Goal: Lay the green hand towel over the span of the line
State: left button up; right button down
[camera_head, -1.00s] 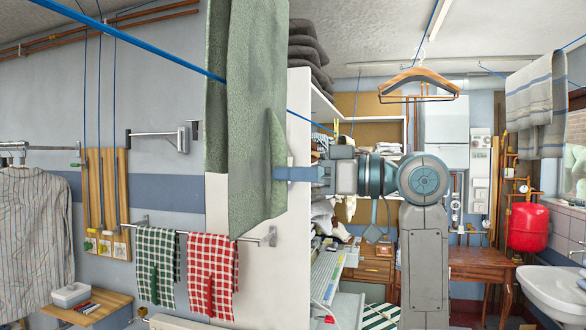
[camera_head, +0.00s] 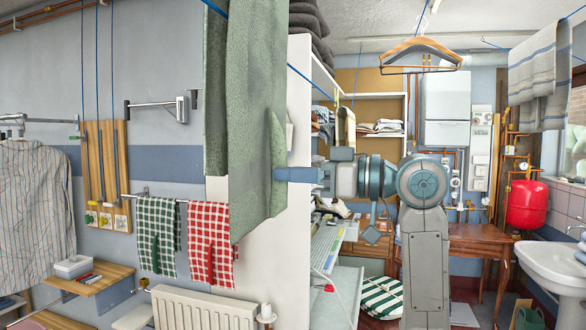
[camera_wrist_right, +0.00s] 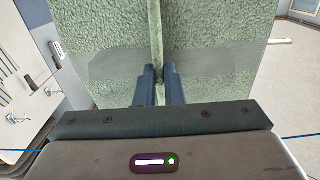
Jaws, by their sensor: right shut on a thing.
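The green hand towel (camera_head: 257,120) hangs in two panels in the head view, a narrow one at left behind a wider front one. Its top is cut off by the frame. The blue line (camera_head: 309,72) runs diagonally and passes between the panels at upper left; whether the towel's fold rests on it is out of view. My right gripper (camera_head: 281,174) comes from the right and is shut on the towel. In the right wrist view, the right gripper's fingers (camera_wrist_right: 160,78) pinch green cloth (camera_wrist_right: 210,30) between them. My left gripper is out of view.
A wooden hanger (camera_head: 418,50) hangs at upper right, and a striped grey towel (camera_head: 540,70) further right. A white cabinet side (camera_head: 298,150) stands behind the towel. Checked towels (camera_head: 208,240) hang on a wall rail, above a radiator (camera_head: 200,310).

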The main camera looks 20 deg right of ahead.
notch_tip(320, 180, down, 5)
jog(key=b, duration=0.3)
jog(key=shift+f, duration=0.15)
jog(key=shift+f+b, duration=0.55)
jog(key=shift+f, duration=0.3)
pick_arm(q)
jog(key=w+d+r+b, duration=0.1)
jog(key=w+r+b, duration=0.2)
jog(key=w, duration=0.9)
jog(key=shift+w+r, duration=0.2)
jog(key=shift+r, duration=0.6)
pick_arm(e)
jog(key=shift+f, duration=2.8)
pick_arm(q)
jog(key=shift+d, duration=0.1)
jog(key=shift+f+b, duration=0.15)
jog(key=shift+b, duration=0.15)
pick_arm(e)
jog(key=shift+f, duration=0.4)
